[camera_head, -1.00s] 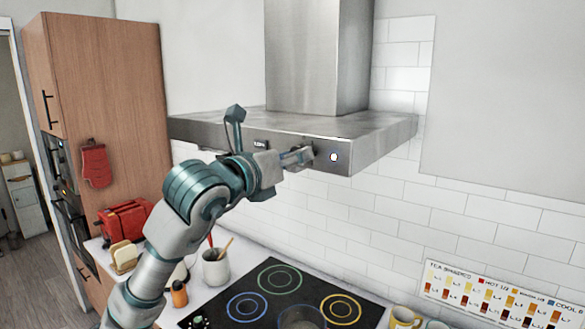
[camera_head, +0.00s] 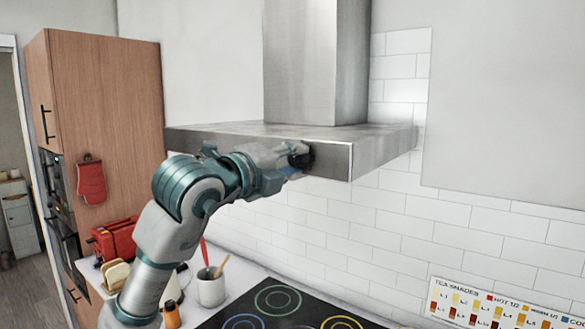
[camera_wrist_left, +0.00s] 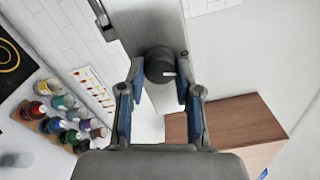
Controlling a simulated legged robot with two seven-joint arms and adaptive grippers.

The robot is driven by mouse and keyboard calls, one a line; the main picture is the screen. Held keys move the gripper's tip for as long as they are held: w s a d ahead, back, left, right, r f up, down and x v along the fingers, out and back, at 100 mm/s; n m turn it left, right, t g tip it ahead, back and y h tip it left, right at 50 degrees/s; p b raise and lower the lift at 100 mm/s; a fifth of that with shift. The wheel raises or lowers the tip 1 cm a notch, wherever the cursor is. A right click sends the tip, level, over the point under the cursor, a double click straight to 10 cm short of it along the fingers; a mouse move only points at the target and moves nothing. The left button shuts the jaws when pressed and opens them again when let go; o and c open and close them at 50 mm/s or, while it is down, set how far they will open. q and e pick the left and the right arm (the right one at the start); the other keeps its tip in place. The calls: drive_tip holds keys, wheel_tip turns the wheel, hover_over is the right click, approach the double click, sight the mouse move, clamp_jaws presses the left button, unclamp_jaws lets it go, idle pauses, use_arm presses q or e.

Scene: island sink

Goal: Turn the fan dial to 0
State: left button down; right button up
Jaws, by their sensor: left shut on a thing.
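The range hood (camera_head: 350,155) is brushed metal and runs across the middle of the head view. The fan dial is a round dark knob on the hood's front; in the left wrist view the dial (camera_wrist_left: 159,65) sits between my fingertips, with a pale mark toward its right side. My left gripper (camera_wrist_left: 158,82) is shut on the dial, a finger on each side. In the head view my left gripper (camera_head: 296,160) is at the hood's front edge, and my wrist hides part of the panel. The dial's markings cannot be read. My right gripper is not in view.
The stove (camera_head: 270,305) lies below the hood. A utensil crock (camera_head: 211,288) and a red toaster (camera_head: 115,240) stand on the counter at left. A tall wooden cabinet (camera_head: 110,110) stands behind them. Several coloured jars (camera_wrist_left: 65,115) show in the wrist view.

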use_arm(q)
drive_tip(key=shift+w+f+n+b, duration=0.15)
drive_tip(key=shift+n+b, duration=0.35)
drive_tip(key=shift+n, duration=1.5)
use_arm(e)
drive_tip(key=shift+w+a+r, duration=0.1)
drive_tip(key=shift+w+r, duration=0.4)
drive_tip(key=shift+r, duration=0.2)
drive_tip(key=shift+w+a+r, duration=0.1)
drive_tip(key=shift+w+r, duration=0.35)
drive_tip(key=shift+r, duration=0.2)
use_arm(q)
drive_tip(key=c, duration=0.8)
unclamp_jaws()
drive_tip(key=shift+w+a, duration=0.1)
drive_tip(key=shift+w, duration=0.1)
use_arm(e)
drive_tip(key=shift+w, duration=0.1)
use_arm(q)
drive_tip(key=shift+s+a, duration=0.1)
drive_tip(key=shift+s, duration=0.2)
drive_tip(key=v, duration=1.1)
drive_tip(key=shift+a+f, duration=0.1)
drive_tip(key=shift+a, duration=0.15)
